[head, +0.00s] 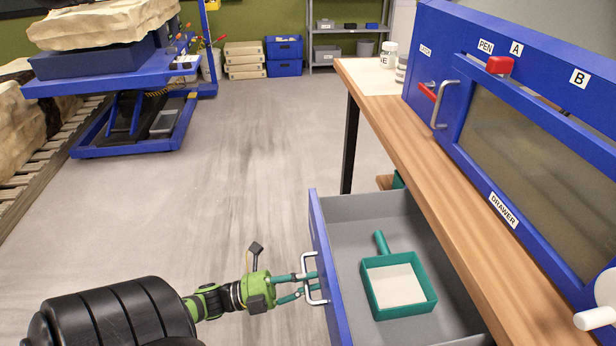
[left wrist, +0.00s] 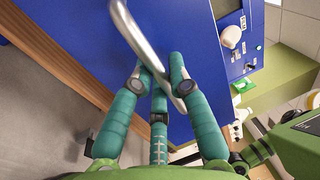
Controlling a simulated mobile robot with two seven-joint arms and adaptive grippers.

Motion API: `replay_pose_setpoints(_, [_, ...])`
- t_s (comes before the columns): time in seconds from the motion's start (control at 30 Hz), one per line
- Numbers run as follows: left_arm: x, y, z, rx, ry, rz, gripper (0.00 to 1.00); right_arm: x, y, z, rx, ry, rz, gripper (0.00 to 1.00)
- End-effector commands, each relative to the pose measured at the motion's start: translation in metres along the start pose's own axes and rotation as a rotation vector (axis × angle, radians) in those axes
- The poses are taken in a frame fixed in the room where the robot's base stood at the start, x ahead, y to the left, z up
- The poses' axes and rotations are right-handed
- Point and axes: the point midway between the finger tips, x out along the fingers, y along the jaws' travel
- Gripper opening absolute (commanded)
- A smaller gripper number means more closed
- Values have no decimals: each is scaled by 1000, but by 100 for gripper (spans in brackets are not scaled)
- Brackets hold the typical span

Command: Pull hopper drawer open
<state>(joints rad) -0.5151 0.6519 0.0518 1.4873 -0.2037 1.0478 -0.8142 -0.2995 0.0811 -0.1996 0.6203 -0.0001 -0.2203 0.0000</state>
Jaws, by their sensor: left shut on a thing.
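The hopper drawer (head: 336,270) stands open under the wooden bench, its blue front turned to the left in the head view. Its silver bar handle (head: 312,278) sticks out from that front. My left gripper (head: 314,283) is shut on this handle. In the left wrist view, the teal fingers (left wrist: 163,85) close around the handle bar (left wrist: 135,30) in front of the blue drawer face (left wrist: 88,45). A teal scoop or tray (head: 371,296) with a pale inside and a short grip lies in the grey drawer. My right gripper is not in view.
The wooden bench (head: 395,130) carries a blue cabinet (head: 455,110) with a window, a red-marked handle and labels. A blue lift table (head: 115,75) with a pale rock block stands at upper left. The grey floor (head: 220,150) between is clear.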

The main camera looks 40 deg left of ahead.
Motion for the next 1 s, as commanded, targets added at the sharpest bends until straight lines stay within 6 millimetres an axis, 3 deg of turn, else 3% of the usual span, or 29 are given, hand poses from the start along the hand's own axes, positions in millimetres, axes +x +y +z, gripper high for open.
replay_pose_setpoints(0.03, [0, -1, 1, 1, -1, -2, 26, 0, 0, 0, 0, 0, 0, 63])
replay_pose_setpoints(0.07, [0, -1, 1, 1, -1, -2, 38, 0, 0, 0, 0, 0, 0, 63])
replay_pose_setpoints(0.1, [0, -1, 1, 1, -1, -2, 42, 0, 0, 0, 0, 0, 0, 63])
replay_pose_setpoints(0.53, [-9, 0, 1, 0, -2, 2, 42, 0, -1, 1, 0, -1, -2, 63])
replay_pose_setpoints(1.0, [-100, 0, 1, 0, -3, 3, 42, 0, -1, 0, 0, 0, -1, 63])
